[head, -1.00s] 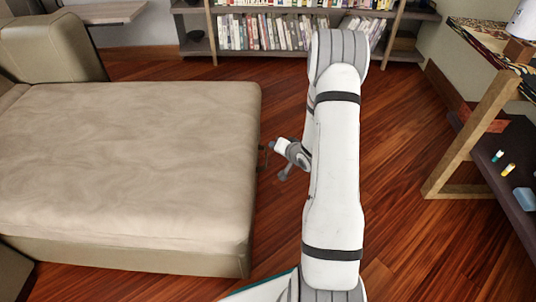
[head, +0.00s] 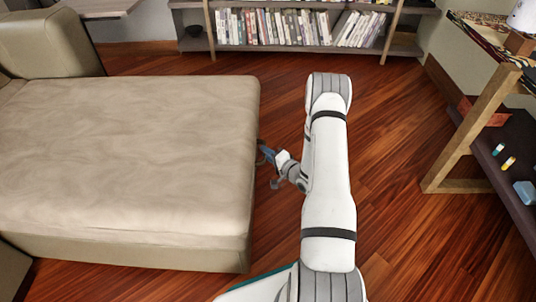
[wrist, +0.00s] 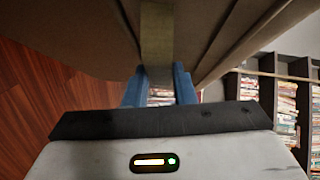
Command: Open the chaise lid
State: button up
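The chaise (head: 130,160) is a beige padded seat filling the left of the head view, its lid flat and down. My gripper (head: 264,152) is beside its right side, low, below the top surface. In the wrist view, the blue fingers of my gripper (wrist: 159,75) stand apart, pointing at the chaise (wrist: 75,25), whose shaded side looms close. A tan strip (wrist: 157,35) of the chaise lines up with the gap between the fingers. I cannot tell whether the fingers touch it.
A bookshelf (head: 300,49) stands at the back, also at right in the wrist view (wrist: 285,90). A wood-framed shelf unit (head: 468,135) with small items stands at right. Wood floor (head: 400,240) is open between it and the chaise.

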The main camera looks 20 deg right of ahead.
jog(key=shift+w+a, duration=0.2)
jog(key=shift+w, duration=0.35)
grip_shut()
